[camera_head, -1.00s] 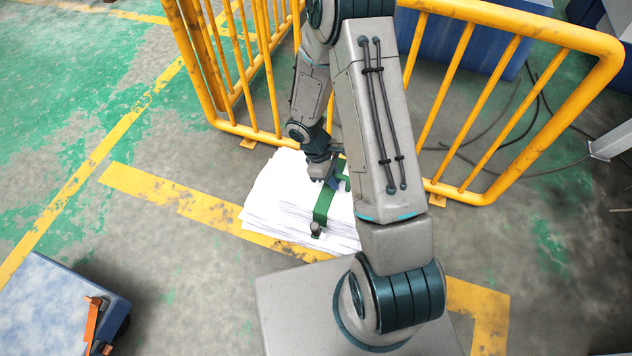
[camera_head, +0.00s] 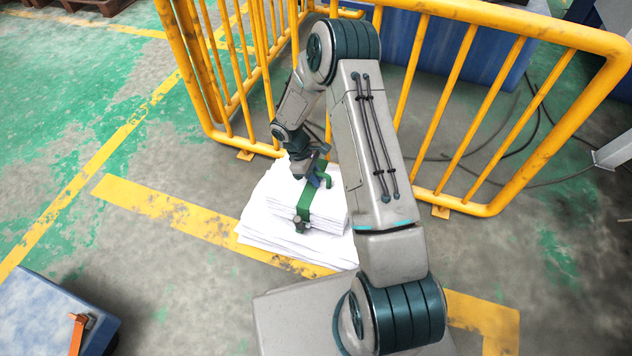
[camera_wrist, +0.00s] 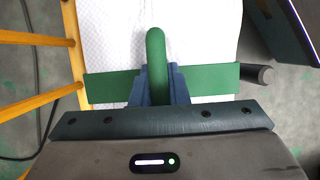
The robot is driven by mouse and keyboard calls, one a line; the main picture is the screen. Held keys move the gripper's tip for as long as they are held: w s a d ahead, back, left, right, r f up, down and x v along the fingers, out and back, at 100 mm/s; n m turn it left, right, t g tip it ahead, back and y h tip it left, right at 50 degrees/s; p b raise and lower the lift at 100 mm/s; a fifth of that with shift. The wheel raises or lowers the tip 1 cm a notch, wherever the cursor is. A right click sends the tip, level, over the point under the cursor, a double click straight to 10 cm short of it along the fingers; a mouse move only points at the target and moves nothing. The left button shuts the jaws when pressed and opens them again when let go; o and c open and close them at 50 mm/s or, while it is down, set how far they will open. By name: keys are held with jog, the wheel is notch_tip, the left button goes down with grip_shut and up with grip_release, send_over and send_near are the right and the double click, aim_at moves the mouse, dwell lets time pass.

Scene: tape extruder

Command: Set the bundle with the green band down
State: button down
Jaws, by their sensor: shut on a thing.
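The bundle with the green band (camera_head: 332,212) is a block of white sheets. A green band (camera_head: 304,207) crosses it, with a dark knob at its near end and a green handle on top. My gripper (camera_head: 318,181) is above the bundle, its blue fingers shut on the handle. In the wrist view the handle (camera_wrist: 156,55) stands between the fingers of my gripper (camera_wrist: 155,88), and the band (camera_wrist: 110,87) runs across the white top. The bundle is over a wider white stack (camera_head: 262,232); I cannot tell whether they touch. My arm hides the bundle's right side.
A yellow railing (camera_head: 462,190) stands close behind and to the right, and another railing section (camera_head: 228,100) is at the left. A blue cart (camera_head: 50,310) with an orange part is at lower left. Cables lie behind the railing. The floor left of the stack is clear.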

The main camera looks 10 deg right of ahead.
notch_tip(320, 180, down, 2)
jog(key=shift+r, duration=0.1)
jog(key=c, duration=1.4)
grip_release()
